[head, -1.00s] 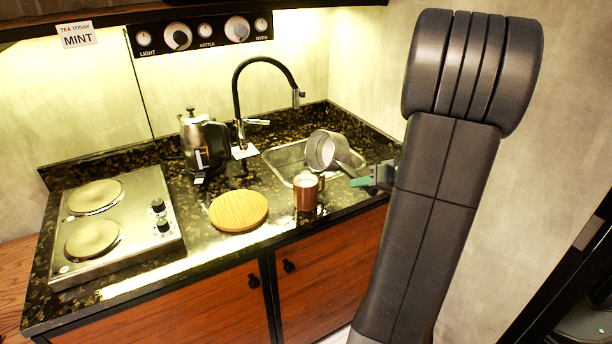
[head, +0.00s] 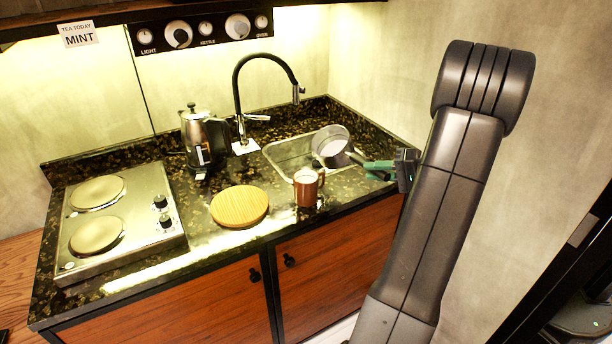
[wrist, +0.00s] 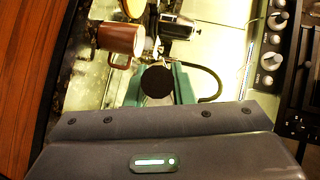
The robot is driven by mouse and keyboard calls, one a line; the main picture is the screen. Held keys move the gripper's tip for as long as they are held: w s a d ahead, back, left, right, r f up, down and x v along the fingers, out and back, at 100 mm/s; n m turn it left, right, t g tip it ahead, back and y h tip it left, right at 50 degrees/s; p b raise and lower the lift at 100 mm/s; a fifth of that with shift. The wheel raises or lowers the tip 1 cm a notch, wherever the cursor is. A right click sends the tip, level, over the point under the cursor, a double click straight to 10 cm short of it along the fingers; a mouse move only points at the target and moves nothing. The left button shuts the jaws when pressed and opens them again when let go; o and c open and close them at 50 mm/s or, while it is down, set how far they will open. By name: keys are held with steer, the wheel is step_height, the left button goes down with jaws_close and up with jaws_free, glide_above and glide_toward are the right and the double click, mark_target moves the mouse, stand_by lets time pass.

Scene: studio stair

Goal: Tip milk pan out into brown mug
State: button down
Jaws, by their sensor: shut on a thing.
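The milk pan (head: 331,141) is held above the sink, behind and to the right of the brown mug. It is tilted, with its pale inside partly in view; I cannot tell what it holds. The brown mug (head: 306,190) stands upright on the counter in front of the sink, its inside pale near the top. My gripper (head: 372,165), with green fingers, is shut on the pan's handle, right of the mug. In the wrist view the dark handle end (wrist: 157,83) sits between the fingers, and the mug (wrist: 120,38) is at upper left. The pan's bowl is hidden there.
A round wooden board (head: 239,207) lies left of the mug. A kettle (head: 195,137) and a black tap (head: 238,90) stand behind. A two-plate hob (head: 135,230) is at the left. The sink (head: 285,157) lies under the pan; the wall is close on the right.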

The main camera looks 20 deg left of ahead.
steer(key=w+d+f+m+y+p, duration=0.1)
steer(key=w+d+f+m+y, duration=0.1)
steer(key=w+d+m+y, duration=0.1)
steer(key=shift+w+d+m+g+p, duration=0.35)
steer(key=shift+w+m, duration=0.25)
steer(key=shift+w, duration=0.4)
steer(key=shift+a, duration=0.1)
steer(key=shift+r, duration=0.15)
